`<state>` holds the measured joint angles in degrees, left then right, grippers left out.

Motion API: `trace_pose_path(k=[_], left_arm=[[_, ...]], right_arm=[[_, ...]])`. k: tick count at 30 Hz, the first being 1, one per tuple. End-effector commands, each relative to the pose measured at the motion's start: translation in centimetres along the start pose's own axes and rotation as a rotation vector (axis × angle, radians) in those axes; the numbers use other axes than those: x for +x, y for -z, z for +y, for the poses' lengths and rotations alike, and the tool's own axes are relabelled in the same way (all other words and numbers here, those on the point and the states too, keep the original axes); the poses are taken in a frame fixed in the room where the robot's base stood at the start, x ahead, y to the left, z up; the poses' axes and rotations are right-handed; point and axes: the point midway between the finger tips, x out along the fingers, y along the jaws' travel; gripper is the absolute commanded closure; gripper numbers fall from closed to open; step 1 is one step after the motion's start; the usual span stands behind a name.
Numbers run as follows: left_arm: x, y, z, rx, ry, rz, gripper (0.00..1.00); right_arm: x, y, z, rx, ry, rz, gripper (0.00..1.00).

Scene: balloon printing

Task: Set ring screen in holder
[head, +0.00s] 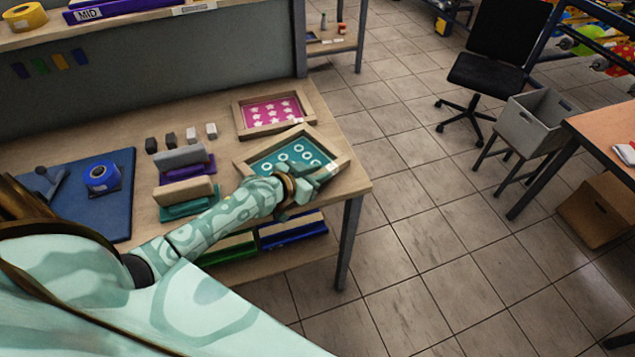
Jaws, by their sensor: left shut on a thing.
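The ring screen (266,168), a wooden frame with teal mesh and white rings, is at the right end of the wooden workbench. My left gripper (322,174) is shut on the near right part of its frame. The screen sits at an angle; whether it is lifted off the bench is unclear. The gripper and forearm hide its near edge. A dark blue board (112,216) with a grey clamp-like part (48,180) lies at the left of the bench; I cannot tell whether this is the holder. My right gripper is not in view.
A pink star screen (241,118) lies just behind the ring screen. Squeegees (181,157), small grey blocks (170,139) and a blue tape roll (101,176) occupy the bench's middle and left. Blue and green items sit on the lower shelf. Tiled floor (440,270) is open at right.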

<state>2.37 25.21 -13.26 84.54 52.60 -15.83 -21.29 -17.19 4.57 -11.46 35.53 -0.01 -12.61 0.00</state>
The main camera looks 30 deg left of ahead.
Motion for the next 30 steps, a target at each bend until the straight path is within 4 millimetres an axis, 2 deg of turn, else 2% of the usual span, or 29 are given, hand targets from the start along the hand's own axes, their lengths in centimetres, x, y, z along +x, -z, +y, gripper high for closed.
trace_pose_path(k=[1,4,10,11,12,13,21,24,26,30], left_arm=[[0.5,-1.1,0.0,0.001,-0.001,-0.001,1.0],[1.0,-2.5,0.0,0.0,-0.002,-0.001,1.0],[1.0,-2.5,0.0,0.001,0.0,0.0,1.0],[1.0,-2.6,0.0,0.0,-0.001,-0.002,0.7],[1.0,-2.6,0.0,0.0,-0.001,-0.002,0.59],[1.0,-2.6,0.0,0.0,-0.001,-0.002,0.54],[1.0,-2.5,0.1,-0.001,-0.001,0.0,0.54],[1.2,-3.1,0.1,-0.003,-0.002,-0.001,0.54],[0.3,-2.8,0.0,0.0,-0.001,-0.002,0.54],[-3.1,-2.6,-0.1,0.003,-0.001,-0.003,0.54]], right_arm=[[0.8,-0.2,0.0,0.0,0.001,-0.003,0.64],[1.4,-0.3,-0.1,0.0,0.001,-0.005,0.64],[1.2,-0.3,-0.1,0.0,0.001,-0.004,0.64],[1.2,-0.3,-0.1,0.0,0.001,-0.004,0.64],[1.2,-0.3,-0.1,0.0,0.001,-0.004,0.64],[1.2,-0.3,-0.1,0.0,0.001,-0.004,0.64],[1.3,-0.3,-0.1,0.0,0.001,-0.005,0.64],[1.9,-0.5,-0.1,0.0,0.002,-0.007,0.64],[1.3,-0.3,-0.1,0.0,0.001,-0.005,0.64],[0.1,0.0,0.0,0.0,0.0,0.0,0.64]])
